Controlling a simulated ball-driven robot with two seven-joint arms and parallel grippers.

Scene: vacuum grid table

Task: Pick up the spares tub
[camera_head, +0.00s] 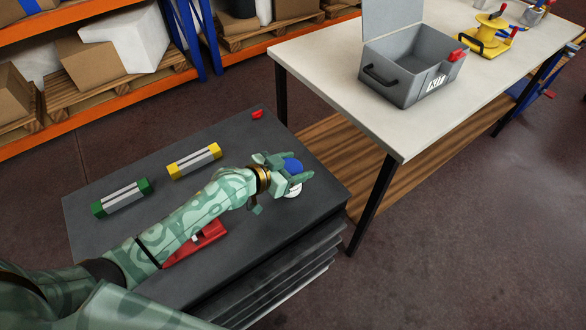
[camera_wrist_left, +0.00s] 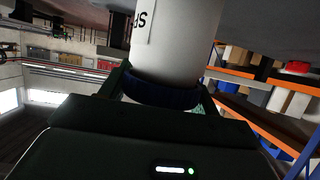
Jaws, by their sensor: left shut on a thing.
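The spares tub (camera_head: 294,191) is a small white tub with a blue lid, near the right end of the dark grid table. My left gripper (camera_head: 291,174) is shut on it, with the fingers at the blue lid. In the left wrist view the white tub (camera_wrist_left: 178,45) shows black letters starting "SP". Its blue lid (camera_wrist_left: 162,91) sits between the fingers of my left gripper (camera_wrist_left: 160,97). The gripper hides part of the tub in the head view. I cannot tell whether its base touches the table. My right gripper is not in view.
The dark table (camera_head: 95,230) holds a green-ended bar (camera_head: 122,198), a yellow-ended bar (camera_head: 194,161), a small red piece (camera_head: 257,114) and a red tool (camera_head: 205,240) beside my left arm. A white-topped bench (camera_head: 330,75) carries an open grey case (camera_head: 402,85) and a yellow spool (camera_head: 487,40).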

